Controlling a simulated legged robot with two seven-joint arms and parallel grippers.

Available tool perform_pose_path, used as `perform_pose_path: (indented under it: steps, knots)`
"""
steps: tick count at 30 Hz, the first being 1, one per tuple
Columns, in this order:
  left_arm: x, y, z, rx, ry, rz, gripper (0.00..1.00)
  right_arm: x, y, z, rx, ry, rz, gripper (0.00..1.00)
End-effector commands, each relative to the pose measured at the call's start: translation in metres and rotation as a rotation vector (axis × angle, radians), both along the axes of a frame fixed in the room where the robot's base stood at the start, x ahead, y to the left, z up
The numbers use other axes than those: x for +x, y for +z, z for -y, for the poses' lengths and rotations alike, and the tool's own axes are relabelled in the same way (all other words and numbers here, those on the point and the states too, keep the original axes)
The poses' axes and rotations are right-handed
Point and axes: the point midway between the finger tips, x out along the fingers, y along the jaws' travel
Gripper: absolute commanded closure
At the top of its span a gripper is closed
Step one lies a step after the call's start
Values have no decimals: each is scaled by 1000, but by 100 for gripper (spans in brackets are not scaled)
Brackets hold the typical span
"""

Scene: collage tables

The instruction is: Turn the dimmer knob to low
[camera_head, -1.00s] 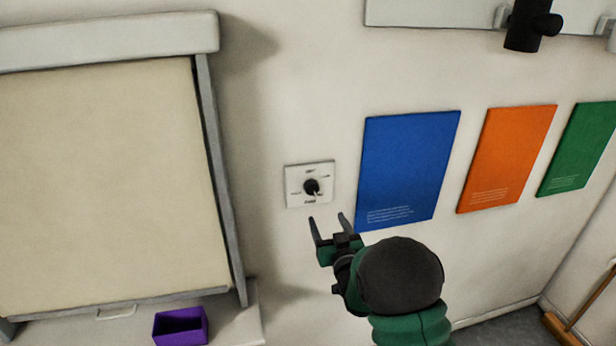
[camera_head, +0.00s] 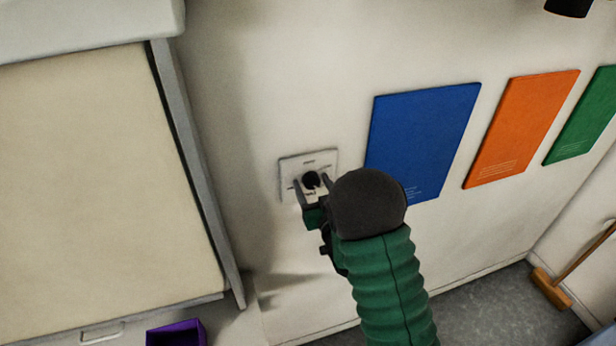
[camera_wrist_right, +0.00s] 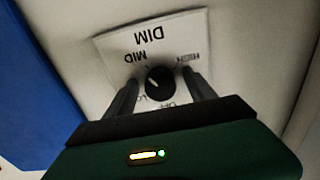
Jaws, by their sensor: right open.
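The dimmer is a white square plate (camera_head: 290,164) on the wall with a round black knob (camera_head: 311,179) in its middle. In the right wrist view the plate (camera_wrist_right: 185,28) appears upside down, with DIM, MID and HIGH readable and the lower labels partly hidden. My right gripper (camera_head: 312,184) is open at the plate, one finger on each side of the knob. In the wrist view the fingers flank the knob (camera_wrist_right: 160,84); I cannot tell whether they touch it. My left gripper is not in view.
A blue panel (camera_head: 420,135), an orange panel (camera_head: 520,130) and a green panel (camera_head: 585,120) hang to the right. A large beige board (camera_head: 90,190) stands left, above a purple box (camera_head: 177,334). A broom (camera_head: 552,288) leans at the far right.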

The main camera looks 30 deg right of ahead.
Motion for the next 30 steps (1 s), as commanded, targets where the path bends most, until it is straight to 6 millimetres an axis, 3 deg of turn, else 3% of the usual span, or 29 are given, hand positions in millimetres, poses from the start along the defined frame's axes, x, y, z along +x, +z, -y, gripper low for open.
perform_pose_path:
  steps: [5,19,30]
  knots:
    - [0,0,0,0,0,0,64,1,-1,1,1,0,-1,37]
    - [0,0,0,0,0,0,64,2,-1,1,1,0,-1,97]
    - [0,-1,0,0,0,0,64,2,-1,2,-4,-1,-2,97]
